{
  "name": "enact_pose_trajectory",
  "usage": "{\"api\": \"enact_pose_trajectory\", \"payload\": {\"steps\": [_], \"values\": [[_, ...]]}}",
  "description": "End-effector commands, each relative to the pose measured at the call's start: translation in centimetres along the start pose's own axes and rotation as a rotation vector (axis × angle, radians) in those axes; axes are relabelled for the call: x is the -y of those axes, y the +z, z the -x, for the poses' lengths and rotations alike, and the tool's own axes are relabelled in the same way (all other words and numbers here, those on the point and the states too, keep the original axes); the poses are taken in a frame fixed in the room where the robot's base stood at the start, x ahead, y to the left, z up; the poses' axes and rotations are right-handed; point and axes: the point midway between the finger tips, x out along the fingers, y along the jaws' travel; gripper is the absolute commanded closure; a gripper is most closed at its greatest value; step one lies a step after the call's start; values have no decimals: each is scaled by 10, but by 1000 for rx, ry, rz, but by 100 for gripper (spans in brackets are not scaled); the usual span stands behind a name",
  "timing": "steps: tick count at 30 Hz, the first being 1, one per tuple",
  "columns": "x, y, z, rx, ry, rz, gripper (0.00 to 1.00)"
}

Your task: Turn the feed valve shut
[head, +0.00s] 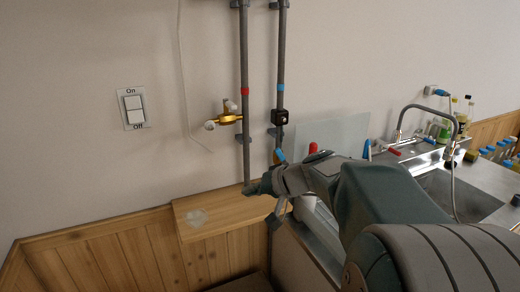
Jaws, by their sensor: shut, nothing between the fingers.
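Two grey vertical pipes run down the wall. The left pipe (244,140) has a red band and a brass valve fitting (229,118) with a pale knob on its left. The right pipe (282,55) has a blue band, a black box-like fitting (279,117) and a small blue lever (280,155) below it. I cannot tell which fitting is the feed valve. My gripper (254,189) is shut and empty, near the lower end of the left pipe and below both fittings. My wrist and arm hide part of what lies behind them.
A wooden shelf (228,206) with a pale patch sits below the pipes. A light switch (133,108) is at left. At right are a sink (450,190) with a tall faucet (433,106), several bottles and a grey panel (340,134).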

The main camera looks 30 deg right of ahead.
Motion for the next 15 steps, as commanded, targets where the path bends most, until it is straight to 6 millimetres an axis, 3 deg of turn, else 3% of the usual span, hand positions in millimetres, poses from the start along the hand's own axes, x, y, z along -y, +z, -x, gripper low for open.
{"api": "enact_pose_trajectory", "payload": {"steps": [3, 7, 12, 15], "values": [[-43, -62, 8, -164, -75, -80, 100], [-94, -120, 29, -358, -135, -136, 100], [-142, -161, 55, -533, -164, -168, 100], [-150, -168, 60, -568, -168, -172, 100]]}}
